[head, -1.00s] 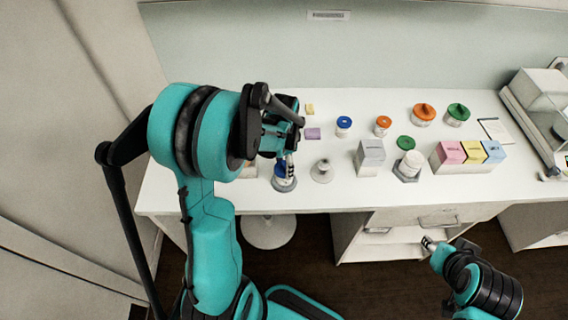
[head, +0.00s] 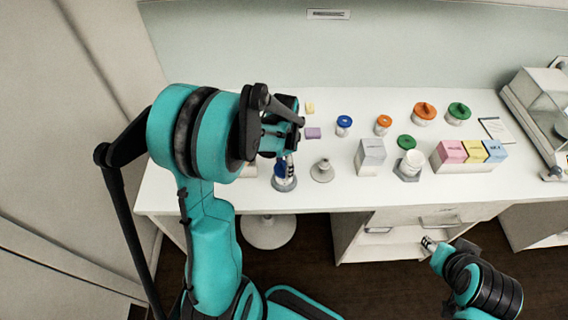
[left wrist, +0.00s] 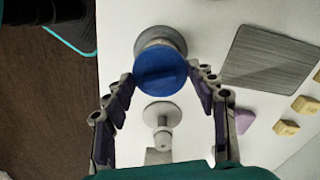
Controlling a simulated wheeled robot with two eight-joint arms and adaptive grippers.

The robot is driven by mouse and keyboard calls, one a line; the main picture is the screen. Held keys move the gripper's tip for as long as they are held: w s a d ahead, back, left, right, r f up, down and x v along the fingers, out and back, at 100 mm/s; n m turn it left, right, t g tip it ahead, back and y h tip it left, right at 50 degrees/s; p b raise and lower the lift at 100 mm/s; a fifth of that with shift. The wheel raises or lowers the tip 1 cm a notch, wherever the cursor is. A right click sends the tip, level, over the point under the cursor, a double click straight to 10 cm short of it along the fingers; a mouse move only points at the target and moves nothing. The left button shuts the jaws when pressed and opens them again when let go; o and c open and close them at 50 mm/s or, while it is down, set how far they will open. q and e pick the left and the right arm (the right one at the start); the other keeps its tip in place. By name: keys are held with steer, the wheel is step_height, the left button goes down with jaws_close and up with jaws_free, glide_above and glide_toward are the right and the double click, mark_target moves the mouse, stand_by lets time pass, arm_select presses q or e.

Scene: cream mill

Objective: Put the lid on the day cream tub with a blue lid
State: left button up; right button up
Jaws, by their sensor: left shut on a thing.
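The blue lid (left wrist: 160,72) is round and sits between the fingers of my left gripper (left wrist: 164,88), which is shut on it. In the head view the blue lid (head: 280,170) shows just below my left gripper (head: 287,157). The day cream tub (head: 285,181) is pale and stands on a grey round base near the desk's front edge. It is mostly hidden under the lid and fingers; I cannot tell whether lid and tub touch. My right gripper (head: 428,243) is low in front of the desk, away from the tub; its opening is too small to judge.
A small white stand (head: 322,171) is just right of the tub. Further right are a grey box (head: 370,157), an open white tub (head: 411,161), a green lid (head: 405,142) and coloured boxes (head: 468,155). Another blue-lidded tub (head: 343,127) stands behind. A grey mat (left wrist: 268,57) lies nearby.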

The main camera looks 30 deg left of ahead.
arm_select(q)
steer(key=shift+f, duration=0.15)
stand_by(0.4)
steer(key=o, duration=1.4)
steer(key=shift+r+p, duration=2.25)
steer(key=shift+r, duration=1.3)
